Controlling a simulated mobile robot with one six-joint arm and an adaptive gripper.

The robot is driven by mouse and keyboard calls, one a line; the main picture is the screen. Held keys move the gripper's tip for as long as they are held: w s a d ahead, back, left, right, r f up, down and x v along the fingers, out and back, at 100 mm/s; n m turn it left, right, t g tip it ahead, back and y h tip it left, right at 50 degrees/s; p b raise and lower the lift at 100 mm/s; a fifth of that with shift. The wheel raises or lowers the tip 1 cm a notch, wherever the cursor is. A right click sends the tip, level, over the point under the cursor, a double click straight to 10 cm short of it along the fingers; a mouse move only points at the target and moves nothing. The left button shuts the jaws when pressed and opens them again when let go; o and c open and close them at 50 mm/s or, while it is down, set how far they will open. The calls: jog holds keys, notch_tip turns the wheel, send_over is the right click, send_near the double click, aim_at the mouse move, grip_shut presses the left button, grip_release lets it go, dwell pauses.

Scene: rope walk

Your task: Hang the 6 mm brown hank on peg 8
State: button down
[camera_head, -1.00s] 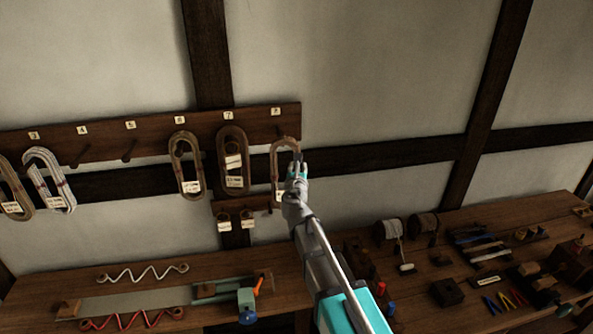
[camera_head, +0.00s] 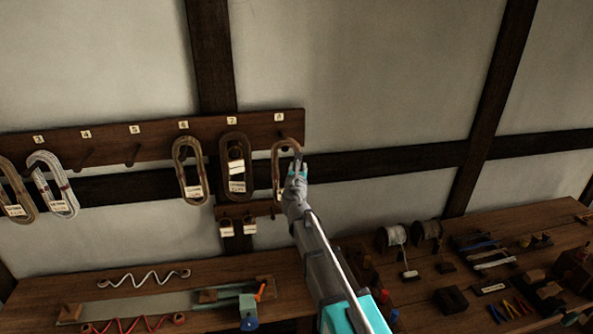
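A brown hank (camera_head: 276,172) with a pale label is at peg 8, the rightmost numbered place on the wall board. Its top loop is close under the number 8 tag (camera_head: 279,117). I cannot tell whether the loop is around the peg or in front of it. My gripper (camera_head: 298,162) is at the hank's right side, overlapping its upper right strand. The fingers are small and partly merged with the hank, so I cannot tell whether they are shut on it.
The dark peg board (camera_head: 110,137) holds other hanks: a large brown one (camera_head: 223,175) at 7, a tan one (camera_head: 178,170) at 6, a white one (camera_head: 70,195) at 3. Pegs 4 and 5 are bare. Below, benches carry tools and spools (camera_head: 388,235).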

jog(key=w+a+f+b, duration=0.1)
jog(key=w+a, duration=0.2)
jog(key=w, duration=0.7)
jog(key=shift+w+f, duration=0.25)
jog(key=shift+f, duration=0.05)
dwell(1.4)
jog(key=shift+b, duration=0.35)
dwell(0.4)
jog(key=shift+c, duration=1.5)
grip_release()
jog(key=s, duration=1.2)
jog(key=shift+d, duration=0.15)
